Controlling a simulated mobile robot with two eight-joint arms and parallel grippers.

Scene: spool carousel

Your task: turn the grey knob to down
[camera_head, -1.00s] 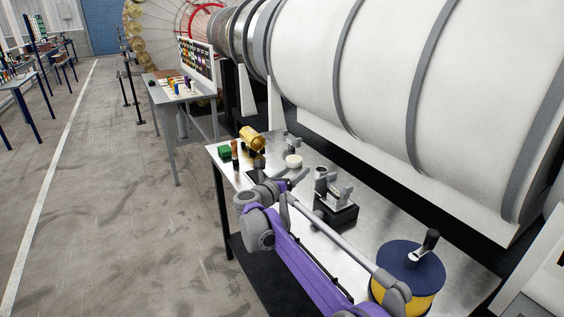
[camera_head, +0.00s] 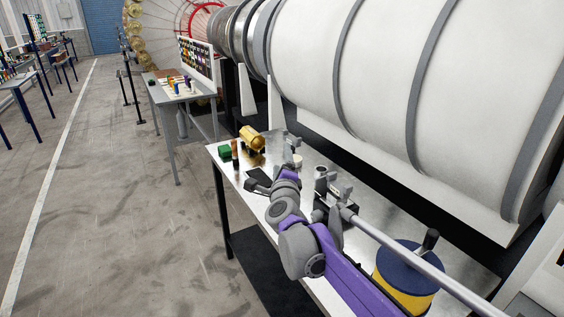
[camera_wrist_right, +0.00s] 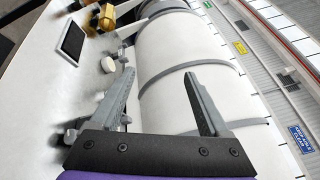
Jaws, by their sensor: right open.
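My right gripper (camera_wrist_right: 160,76) is open and empty, its two grey fingers spread apart in the right wrist view. In the head view my arm hides most of its fingers, and its purple wrist (camera_head: 290,174) is above the bench. A grey fitting (camera_head: 342,189) on a dark base stands on the bench, right of the wrist and partly hidden by my arm. A smaller grey fitting (camera_head: 291,141) stands farther back. I cannot tell which carries the grey knob, or which way the knob points. My left gripper is not in view.
The metal bench (camera_head: 385,212) runs below a large white drum (camera_head: 350,60). A blue and yellow spool (camera_head: 405,285) stands at the near end.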

